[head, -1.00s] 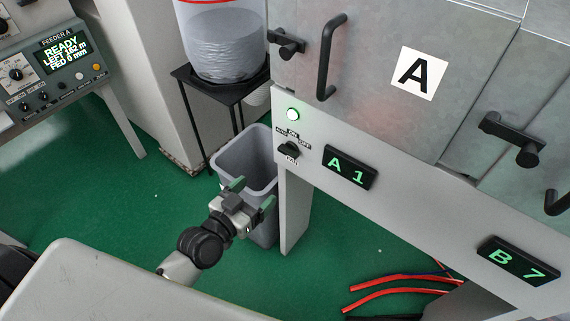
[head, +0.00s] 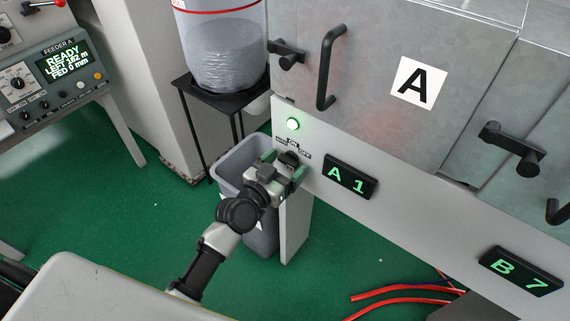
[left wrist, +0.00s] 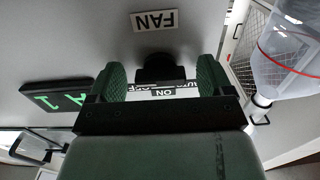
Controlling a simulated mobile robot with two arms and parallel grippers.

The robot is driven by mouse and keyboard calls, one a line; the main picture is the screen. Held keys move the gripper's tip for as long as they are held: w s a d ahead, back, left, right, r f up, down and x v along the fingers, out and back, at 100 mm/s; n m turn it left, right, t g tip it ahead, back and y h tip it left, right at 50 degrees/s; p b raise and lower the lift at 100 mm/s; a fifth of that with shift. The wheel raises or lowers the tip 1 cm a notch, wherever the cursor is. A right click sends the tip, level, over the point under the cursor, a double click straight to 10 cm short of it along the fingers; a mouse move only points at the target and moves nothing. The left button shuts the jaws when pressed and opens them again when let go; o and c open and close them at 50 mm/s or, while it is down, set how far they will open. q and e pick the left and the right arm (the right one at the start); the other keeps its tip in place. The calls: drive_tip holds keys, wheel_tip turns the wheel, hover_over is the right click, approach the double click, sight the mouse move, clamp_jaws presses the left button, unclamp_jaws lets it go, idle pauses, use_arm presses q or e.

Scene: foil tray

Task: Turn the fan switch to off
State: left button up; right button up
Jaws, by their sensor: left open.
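The fan switch (head: 289,158) is a black knob on the pale front panel, under a lit green lamp (head: 293,124). AUTO, ON and OFF labels sit around it. My left gripper (head: 283,166) is open right at the switch, with one green finger on each side. In the left wrist view the black knob (left wrist: 161,68) shows between the two open fingers, beneath the FAN label (left wrist: 154,20), and the picture is upside down. I cannot tell whether the fingers touch the knob. The knob's pointer cannot be made out. My right gripper is not in view.
A grey bin (head: 232,172) stands below the switch, behind my left arm. The A 1 display (head: 350,177) is just right of the switch, and a door handle (head: 327,68) juts out above. A black stand (head: 222,92) holds a clear container at the left.

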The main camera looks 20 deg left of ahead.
use_arm(q)
drive_tip(key=c, duration=0.8)
drive_tip(key=shift+c, duration=0.6)
drive_tip(key=shift+n, duration=0.4)
drive_tip(key=n+p, duration=0.1)
drive_tip(key=n, duration=0.2)
drive_tip(key=n+p, duration=0.1)
drive_tip(key=n, duration=0.3)
drive_tip(key=shift+d+r+p, duration=0.1)
drive_tip(key=shift+d+p, duration=0.1)
drive_tip(key=shift+p, duration=0.15)
drive_tip(key=shift+n, duration=0.7)
